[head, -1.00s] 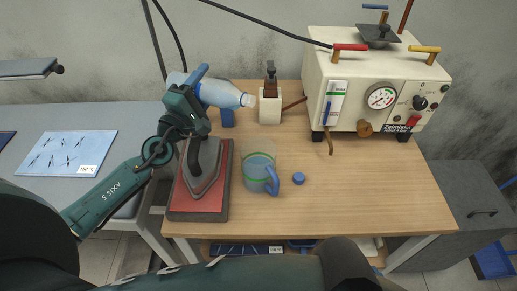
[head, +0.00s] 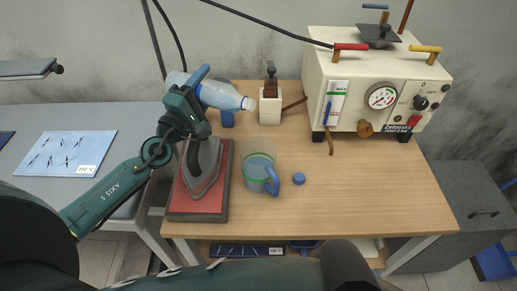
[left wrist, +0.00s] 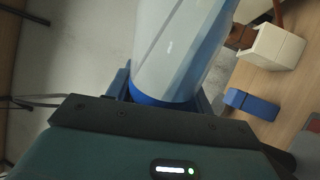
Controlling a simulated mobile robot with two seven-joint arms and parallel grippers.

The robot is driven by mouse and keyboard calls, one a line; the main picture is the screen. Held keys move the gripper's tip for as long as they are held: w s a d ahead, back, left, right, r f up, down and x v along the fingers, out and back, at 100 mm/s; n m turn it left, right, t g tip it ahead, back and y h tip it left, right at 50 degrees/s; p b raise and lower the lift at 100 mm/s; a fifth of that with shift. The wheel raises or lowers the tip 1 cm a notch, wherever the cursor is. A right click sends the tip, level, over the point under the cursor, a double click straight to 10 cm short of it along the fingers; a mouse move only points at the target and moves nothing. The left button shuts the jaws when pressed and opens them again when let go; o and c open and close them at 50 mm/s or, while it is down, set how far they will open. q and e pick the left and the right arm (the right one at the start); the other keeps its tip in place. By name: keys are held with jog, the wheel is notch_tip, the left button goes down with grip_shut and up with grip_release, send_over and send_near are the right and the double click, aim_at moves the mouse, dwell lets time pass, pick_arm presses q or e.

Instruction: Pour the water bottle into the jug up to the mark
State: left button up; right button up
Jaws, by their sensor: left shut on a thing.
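My left gripper (head: 191,90) is shut on the water bottle (head: 224,97), a clear bottle with bluish water. The bottle lies nearly level in the air, its neck pointing right and slightly down. Its body also fills the upper middle of the left wrist view (left wrist: 182,50). The jug (head: 258,182) stands on the wooden table, clear with a blue handle and a green band near the top. Bluish water shows inside it; the exact level against the band is hard to tell. In the head view the bottle mouth is above and left of the jug. My right gripper is not in view.
An iron (head: 203,165) rests on a red pad (head: 188,207) left of the jug. A blue cap (head: 299,178) lies right of the jug. A white block (head: 270,112) with a brown bottle stands behind. A steam unit (head: 352,100) is at the back right. The table's right front is clear.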

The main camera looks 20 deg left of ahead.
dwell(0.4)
pick_arm(q)
jog(key=shift+m, duration=0.5)
dwell(0.3)
